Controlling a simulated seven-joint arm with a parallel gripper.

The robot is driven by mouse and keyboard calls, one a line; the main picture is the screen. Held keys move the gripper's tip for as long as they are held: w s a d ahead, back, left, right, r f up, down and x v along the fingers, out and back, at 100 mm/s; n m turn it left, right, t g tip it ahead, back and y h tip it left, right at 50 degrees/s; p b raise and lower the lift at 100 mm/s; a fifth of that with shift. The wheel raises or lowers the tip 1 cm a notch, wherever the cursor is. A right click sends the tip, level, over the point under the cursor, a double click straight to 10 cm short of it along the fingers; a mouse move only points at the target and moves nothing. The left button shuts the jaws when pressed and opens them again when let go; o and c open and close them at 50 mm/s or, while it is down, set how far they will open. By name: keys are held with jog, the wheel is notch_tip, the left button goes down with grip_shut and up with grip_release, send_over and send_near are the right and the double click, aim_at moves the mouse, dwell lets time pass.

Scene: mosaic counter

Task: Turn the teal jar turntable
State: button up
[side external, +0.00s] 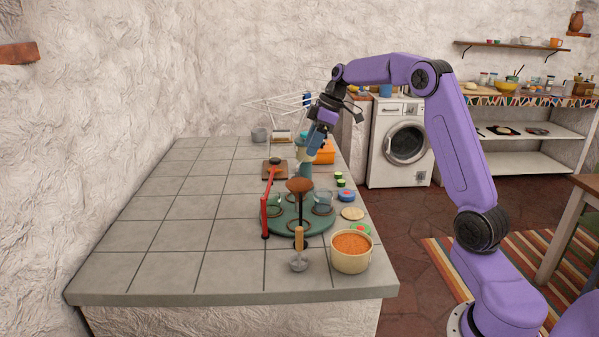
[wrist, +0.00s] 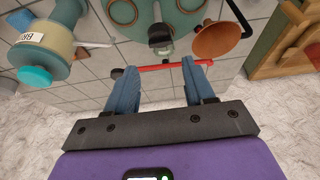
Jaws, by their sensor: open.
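The teal turntable (side external: 292,226) lies flat near the counter's right edge, with clear glass jars (side external: 322,203) on it. It also shows at the top of the wrist view (wrist: 128,32), partly cut off. My gripper (side external: 314,150) is over the counter beyond the turntable, pointing down. In the wrist view my gripper (wrist: 160,82) is open with its blue fingers wide apart and nothing held between them. A red bar (wrist: 160,67) crosses the view just past the fingertips; I cannot tell its distance from them.
A brown funnel-shaped piece (side external: 299,185) stands at the turntable. A tub of orange contents (side external: 351,252) and a wooden-handled scoop (side external: 299,245) are in front. A labelled jar with a teal cap (wrist: 45,50) is at upper left. The counter's left side is clear.

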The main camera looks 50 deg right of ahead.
jog(key=x, duration=0.9)
jog(key=shift+w+a+f, duration=0.1)
jog(key=shift+a+f, duration=0.05)
jog(key=shift+f, duration=0.1)
grip_shut()
